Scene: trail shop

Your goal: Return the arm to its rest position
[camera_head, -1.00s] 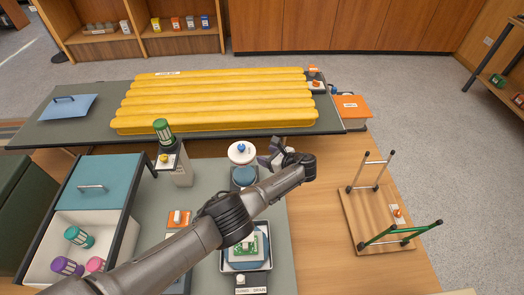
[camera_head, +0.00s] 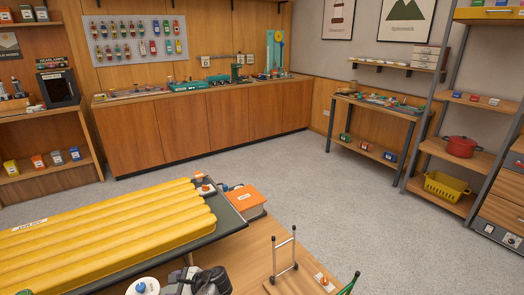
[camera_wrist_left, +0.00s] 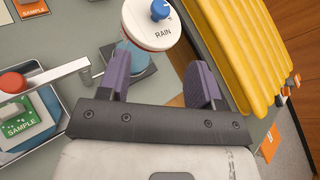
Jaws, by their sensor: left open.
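My left gripper (camera_wrist_left: 160,82) is open in the left wrist view, its two purple-grey fingers apart with nothing between them. Beyond the fingertips is a white round lid marked RAIN with a blue knob (camera_wrist_left: 150,25). In the head view my left gripper (camera_head: 205,283) shows only partly at the bottom edge, beside the same white lid (camera_head: 143,287). Most of my left arm is out of the head view. My right gripper is not in view.
The ridged yellow pad (camera_head: 110,235) lies left of the gripper. In the left wrist view a tray with a green SAMPLE board (camera_wrist_left: 30,117) and a metal bar (camera_wrist_left: 55,75) are at left. A wooden board with metal posts (camera_head: 290,283) stands at right. The grey floor (camera_head: 300,185) beyond is clear.

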